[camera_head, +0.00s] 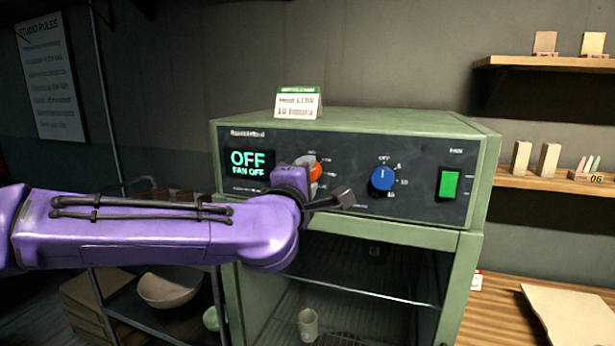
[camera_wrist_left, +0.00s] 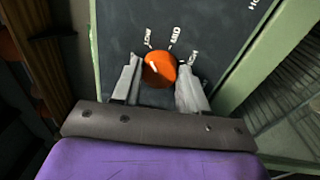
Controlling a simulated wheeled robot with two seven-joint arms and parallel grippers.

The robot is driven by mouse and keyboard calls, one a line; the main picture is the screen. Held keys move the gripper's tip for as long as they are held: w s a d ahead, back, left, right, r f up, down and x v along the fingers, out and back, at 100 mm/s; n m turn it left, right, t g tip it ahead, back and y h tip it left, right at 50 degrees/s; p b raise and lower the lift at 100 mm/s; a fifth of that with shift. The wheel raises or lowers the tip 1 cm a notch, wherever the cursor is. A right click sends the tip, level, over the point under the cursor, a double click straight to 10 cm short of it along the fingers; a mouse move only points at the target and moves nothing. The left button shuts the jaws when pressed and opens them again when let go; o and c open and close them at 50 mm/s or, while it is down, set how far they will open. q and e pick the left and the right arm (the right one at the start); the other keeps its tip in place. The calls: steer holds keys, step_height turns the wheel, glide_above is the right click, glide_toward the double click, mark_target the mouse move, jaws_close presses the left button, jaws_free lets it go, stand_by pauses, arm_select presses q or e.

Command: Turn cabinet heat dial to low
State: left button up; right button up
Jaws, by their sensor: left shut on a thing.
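The orange heat dial (camera_head: 316,171) sits on the dark control panel of the green cabinet, partly hidden by my left gripper. In the left wrist view the orange dial (camera_wrist_left: 162,66) lies between the two grey fingers of my left gripper (camera_wrist_left: 159,74), which is shut on it. Labels LOW, MID and one partly hidden word curve around the dial's top. A short white mark shows on the dial's left part; which setting it points at is hard to tell. The display (camera_head: 248,161) reads OFF and FAN OFF. My right gripper is not in view.
A blue dial (camera_head: 382,179) and a green switch (camera_head: 449,184) are right of the orange dial. A small sign (camera_head: 298,103) on the cabinet top reads Heat LOW, 10 hours. A cup (camera_head: 308,325) stands inside the cabinet below. Shelves are at the right.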

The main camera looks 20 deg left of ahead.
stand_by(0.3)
arm_select(q)
steer(key=o, duration=1.1)
steer(key=shift+c, duration=0.2)
steer(key=s+b, duration=0.3)
steer(key=s, duration=0.7)
steer(key=shift+s+d+f, duration=0.2)
steer(key=shift+s+f, duration=0.1)
steer(key=shift+f, duration=0.15)
